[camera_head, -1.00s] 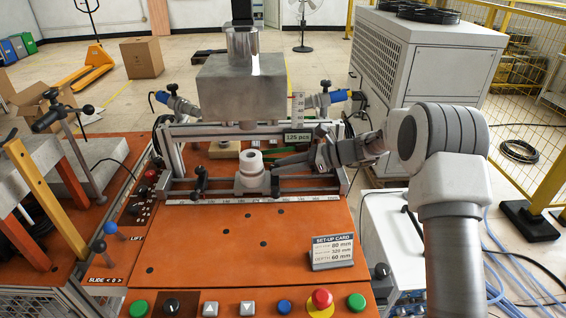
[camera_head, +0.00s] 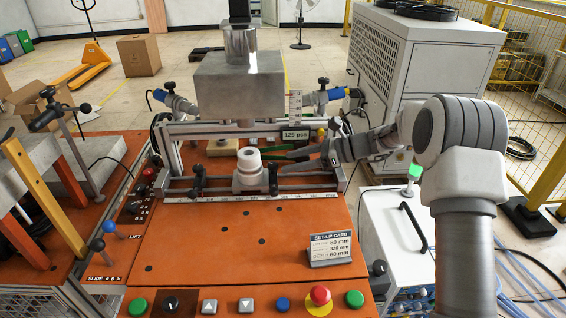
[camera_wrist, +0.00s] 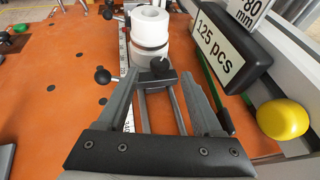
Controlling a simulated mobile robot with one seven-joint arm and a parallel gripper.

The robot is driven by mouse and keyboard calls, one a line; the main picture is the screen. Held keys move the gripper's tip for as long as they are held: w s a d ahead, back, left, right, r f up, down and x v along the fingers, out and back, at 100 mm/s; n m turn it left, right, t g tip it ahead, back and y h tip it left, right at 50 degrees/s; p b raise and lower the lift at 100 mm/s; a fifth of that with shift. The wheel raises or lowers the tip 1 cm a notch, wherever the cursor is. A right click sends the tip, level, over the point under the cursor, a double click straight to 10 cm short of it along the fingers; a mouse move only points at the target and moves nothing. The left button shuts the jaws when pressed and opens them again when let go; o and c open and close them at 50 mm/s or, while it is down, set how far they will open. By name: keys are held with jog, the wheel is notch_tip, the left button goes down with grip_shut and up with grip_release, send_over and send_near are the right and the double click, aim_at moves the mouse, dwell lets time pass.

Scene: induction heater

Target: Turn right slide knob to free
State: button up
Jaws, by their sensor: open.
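The right slide (camera_head: 272,180) is a small black block on the rail, just right of the white ringed cylinder (camera_head: 249,160). In the wrist view its black block (camera_wrist: 161,68) shows between and just beyond my fingertips, in front of the cylinder (camera_wrist: 150,30). A black ball knob on a short stem (camera_wrist: 102,75) sticks out to the left, outside my left finger. I cannot read the knob's setting. My gripper (camera_head: 281,163) comes in from the right above the rail. In the wrist view my gripper (camera_wrist: 159,80) is open and empty, fingers apart.
The left slide (camera_head: 198,180) stands left of the cylinder. A 125 pcs sign (camera_wrist: 222,45) and yellow button (camera_wrist: 283,118) lie close to my right finger. A metal block (camera_head: 238,85) hangs above. The orange tabletop (camera_head: 200,245) in front is mostly clear.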

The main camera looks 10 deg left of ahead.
jog(key=v, duration=1.3)
jog(key=shift+d+p, duration=0.3)
jog(key=shift+p, duration=0.1)
jog(key=shift+r, duration=0.1)
jog(key=m+t+h+p, duration=0.1)
jog(key=m+t+p, duration=0.3)
jog(key=t+p, duration=0.1)
send_near(276, 165)
jog(key=x, duration=0.8)
jog(key=shift+a+b, duration=0.25)
jog(key=shift+b, duration=0.1)
